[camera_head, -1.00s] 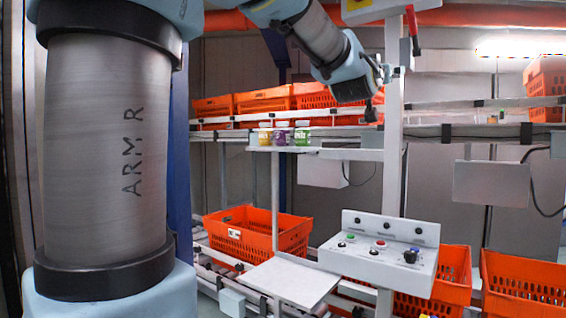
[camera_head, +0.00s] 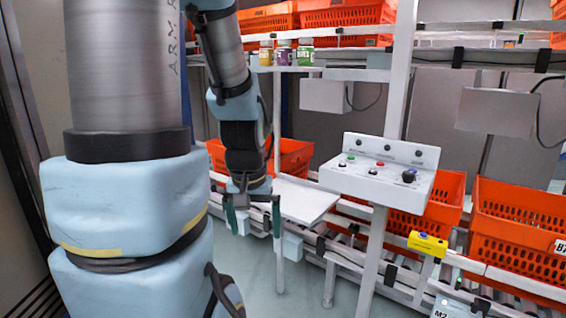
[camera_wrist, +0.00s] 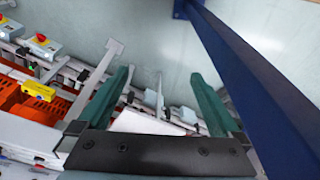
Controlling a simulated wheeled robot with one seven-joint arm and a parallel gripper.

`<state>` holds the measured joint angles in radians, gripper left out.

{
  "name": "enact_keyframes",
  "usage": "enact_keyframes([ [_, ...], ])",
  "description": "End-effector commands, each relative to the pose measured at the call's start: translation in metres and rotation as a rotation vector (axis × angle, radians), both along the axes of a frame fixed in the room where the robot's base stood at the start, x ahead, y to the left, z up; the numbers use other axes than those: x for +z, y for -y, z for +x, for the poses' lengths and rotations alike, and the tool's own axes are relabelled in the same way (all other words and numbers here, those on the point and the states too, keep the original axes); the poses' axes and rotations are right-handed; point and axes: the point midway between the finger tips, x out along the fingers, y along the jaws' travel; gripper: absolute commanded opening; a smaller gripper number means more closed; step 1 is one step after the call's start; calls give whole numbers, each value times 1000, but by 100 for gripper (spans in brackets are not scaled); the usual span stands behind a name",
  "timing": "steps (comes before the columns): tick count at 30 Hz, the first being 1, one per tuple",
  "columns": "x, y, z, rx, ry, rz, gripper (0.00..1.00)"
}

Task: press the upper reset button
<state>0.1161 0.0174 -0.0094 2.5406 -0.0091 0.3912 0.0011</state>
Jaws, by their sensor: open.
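The white control panel (camera_head: 380,167) stands on a post right of centre in the head view. Its sloped face carries a green button (camera_head: 351,157), a red button (camera_head: 380,164), a large black knob (camera_head: 409,175) and small dark fittings. A yellow box (camera_head: 427,243) with small dark spots on top sits lower right, and the wrist view shows it too (camera_wrist: 37,90). I cannot read which button is a reset button. My gripper (camera_head: 253,216) hangs fingers down, open and empty, left of and below the panel, apart from it. Its green fingers also show in the wrist view (camera_wrist: 162,76).
A white shelf plate (camera_head: 303,199) lies between my gripper and the panel. Orange totes (camera_head: 515,225) stand at right and behind. Jars (camera_head: 284,53) stand on an upper shelf. Two red-button boxes (camera_wrist: 41,45) and a blue post (camera_wrist: 245,75) show in the wrist view.

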Motion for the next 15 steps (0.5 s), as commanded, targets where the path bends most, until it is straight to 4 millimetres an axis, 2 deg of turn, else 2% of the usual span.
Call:
enact_keyframes([
  [3,-7,-7,-15,19,-51,6,100],
  [10,-8,-8,-17,20,-57,8,100],
  [15,-7,-7,-17,19,-55,8,82],
])
